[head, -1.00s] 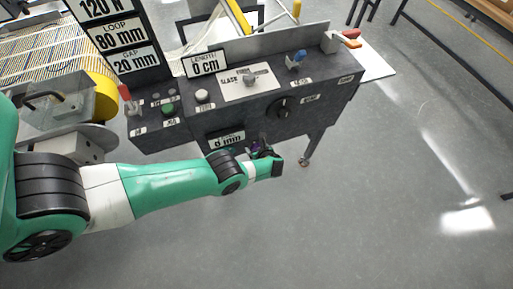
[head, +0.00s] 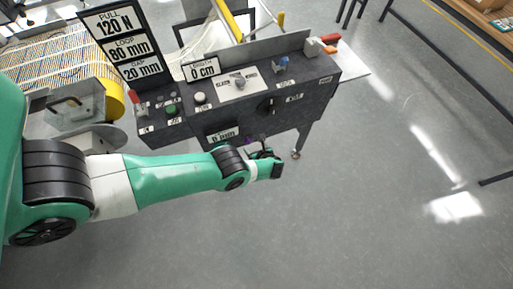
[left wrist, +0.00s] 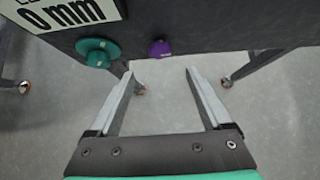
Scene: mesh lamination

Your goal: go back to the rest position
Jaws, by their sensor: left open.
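My left gripper (head: 266,154) is at the end of the green and white arm, in front of the lower front of the dark control console (head: 325,72). In the left wrist view its two fingers (left wrist: 157,75) are spread apart with nothing between them. Beyond the fingertips, a green knob (left wrist: 97,52) and a purple knob (left wrist: 159,48) sit on the console's lower face, apart from the fingers. My right gripper is not in either view.
The console top carries a selector (head: 238,82), a blue knob (head: 282,64), a red-handled lever (head: 325,43) and a sign board (head: 122,47). A mesh roll machine (head: 75,100) stands at the left. The floor at the right and front is clear.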

